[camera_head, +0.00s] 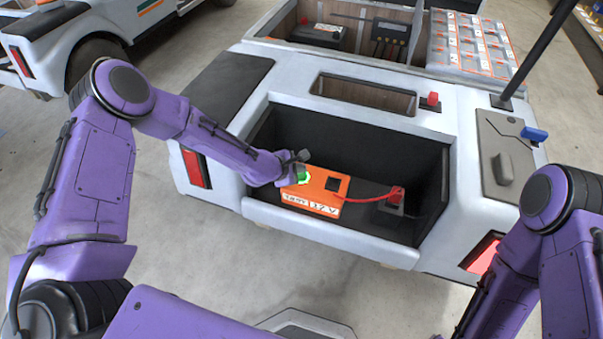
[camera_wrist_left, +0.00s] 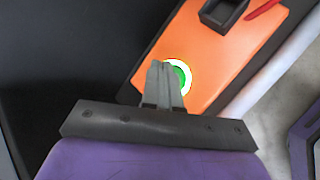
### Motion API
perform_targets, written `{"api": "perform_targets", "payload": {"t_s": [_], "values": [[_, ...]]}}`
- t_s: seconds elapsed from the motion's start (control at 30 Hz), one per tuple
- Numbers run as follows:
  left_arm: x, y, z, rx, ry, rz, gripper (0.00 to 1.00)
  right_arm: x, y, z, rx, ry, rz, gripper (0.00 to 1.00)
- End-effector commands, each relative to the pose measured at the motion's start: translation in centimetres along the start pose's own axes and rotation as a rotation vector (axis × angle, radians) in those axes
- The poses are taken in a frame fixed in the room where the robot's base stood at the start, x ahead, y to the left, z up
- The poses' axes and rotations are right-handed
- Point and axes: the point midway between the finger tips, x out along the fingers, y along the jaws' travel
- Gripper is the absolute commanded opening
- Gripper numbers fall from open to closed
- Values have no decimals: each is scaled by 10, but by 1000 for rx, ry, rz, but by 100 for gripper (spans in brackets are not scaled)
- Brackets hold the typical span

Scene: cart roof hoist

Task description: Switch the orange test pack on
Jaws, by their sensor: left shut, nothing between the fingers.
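The orange test pack (camera_head: 323,188) sits in the dark open bay at the rear of the white cart, with a label reading 12 V on its front. A green round button with a white ring (camera_head: 303,176) is on its left top. My left gripper (camera_head: 300,158) is shut and empty, right at the button. In the left wrist view the shut fingertips (camera_wrist_left: 162,70) overlap the green button (camera_wrist_left: 180,76) on the orange pack (camera_wrist_left: 210,50); I cannot tell whether they touch it. My right arm shows at the right edge, but its gripper is out of view.
A red cable (camera_head: 360,198) runs from the pack to a red plug on a dark socket (camera_head: 396,200). The bay's walls surround the pack. A red knob (camera_head: 432,100) and a blue handle (camera_head: 535,134) stand on the cart's top.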

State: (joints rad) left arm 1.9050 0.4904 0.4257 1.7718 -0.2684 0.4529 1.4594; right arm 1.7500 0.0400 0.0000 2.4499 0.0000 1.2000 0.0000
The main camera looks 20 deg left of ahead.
Motion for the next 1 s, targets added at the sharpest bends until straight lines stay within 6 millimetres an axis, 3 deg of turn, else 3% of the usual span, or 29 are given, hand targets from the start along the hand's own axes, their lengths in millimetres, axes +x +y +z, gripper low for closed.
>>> {"api": "perform_targets", "payload": {"t_s": [0.43, 0.9, 1.0], "values": [[-9, 6, 6, 0, -1, 0, 0, -10, 1, -4, 0, 0, 0, 70], [-48, 35, 35, 1, -1, 0, 0, -54, 5, -22, 0, 0, 0, 70], [-49, 36, 36, 0, -1, 0, 0, -55, 5, -23, 0, 0, 0, 70]]}}
